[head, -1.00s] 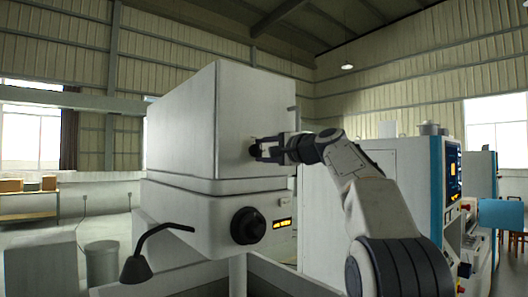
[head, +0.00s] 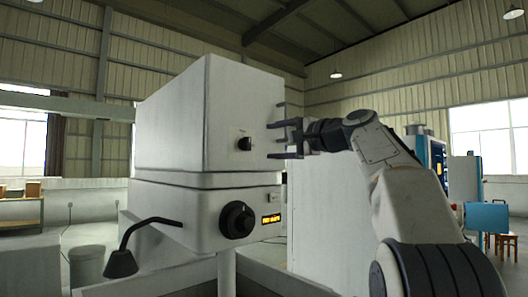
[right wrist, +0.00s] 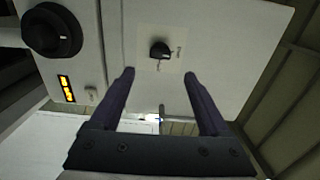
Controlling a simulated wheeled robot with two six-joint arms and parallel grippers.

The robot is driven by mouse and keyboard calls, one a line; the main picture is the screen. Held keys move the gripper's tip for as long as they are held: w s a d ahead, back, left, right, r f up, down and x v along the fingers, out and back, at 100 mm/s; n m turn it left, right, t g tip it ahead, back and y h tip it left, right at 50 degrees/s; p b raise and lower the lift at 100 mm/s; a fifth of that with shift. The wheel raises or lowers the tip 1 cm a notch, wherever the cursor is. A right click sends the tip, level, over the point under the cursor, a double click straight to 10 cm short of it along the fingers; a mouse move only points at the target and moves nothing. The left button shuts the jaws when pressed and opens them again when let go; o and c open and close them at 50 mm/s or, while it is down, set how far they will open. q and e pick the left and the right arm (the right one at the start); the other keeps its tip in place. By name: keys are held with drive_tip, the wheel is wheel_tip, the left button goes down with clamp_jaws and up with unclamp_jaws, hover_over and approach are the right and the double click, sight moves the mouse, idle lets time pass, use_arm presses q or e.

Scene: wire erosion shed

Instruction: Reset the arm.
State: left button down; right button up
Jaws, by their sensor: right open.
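My right gripper (head: 272,140) is open and empty, to the right of the small black knob (head: 245,143) on the upper white machine housing (head: 175,115). There is a gap between its fingertips and the knob. In the right wrist view the two dark fingers (right wrist: 158,78) point toward the panel, and the knob (right wrist: 160,50) sits beyond them on a light plate with small marks too small to read. My right arm (head: 400,200) reaches in from the lower right. My left gripper is not in view.
Below the knob are a large black dial (head: 237,220) and a lit orange display (head: 271,219). A black gooseneck lamp (head: 122,262) stands at the lower left. A white cabinet (head: 325,220) is behind my right arm. The air above the arm is clear.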

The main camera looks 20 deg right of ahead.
drive_tip(key=shift+s+d, duration=0.2)
drive_tip(key=shift+s, duration=0.35)
drive_tip(key=shift+a, duration=0.1)
drive_tip(key=a+f+n+g+y, duration=0.1)
drive_tip(key=a+f+n+g, duration=0.4)
drive_tip(key=a+f, duration=1.1)
drive_tip(key=s+a+f+n+g, duration=0.25)
drive_tip(key=s+a+f, duration=0.2)
drive_tip(key=f, duration=0.35)
drive_tip(key=s+a+f+n+g, duration=0.1)
drive_tip(key=s+a+f+g, duration=0.2)
drive_tip(key=a+f, duration=0.3)
drive_tip(key=s+a+f+n+g+h, duration=0.1)
drive_tip(key=s+f+n+g, duration=0.15)
drive_tip(key=s+f, duration=0.45)
drive_tip(key=s+a+f+n+g+h, duration=0.2)
drive_tip(key=s+f+n, duration=0.1)
drive_tip(key=s+f, duration=0.4)
drive_tip(key=s+d+f+n+g+h, duration=0.1)
drive_tip(key=s+d+f+n, duration=0.1)
drive_tip(key=s+f, duration=0.3)
drive_tip(key=s+d+f+n+g+h, duration=0.1)
drive_tip(key=s+d+f+n+h, duration=0.1)
drive_tip(key=s+f+n, duration=0.3)
drive_tip(key=s+d, duration=0.1)
drive_tip(key=s, duration=0.3)
drive_tip(key=shift+d+f, duration=0.15)
drive_tip(key=shift+f, duration=0.25)
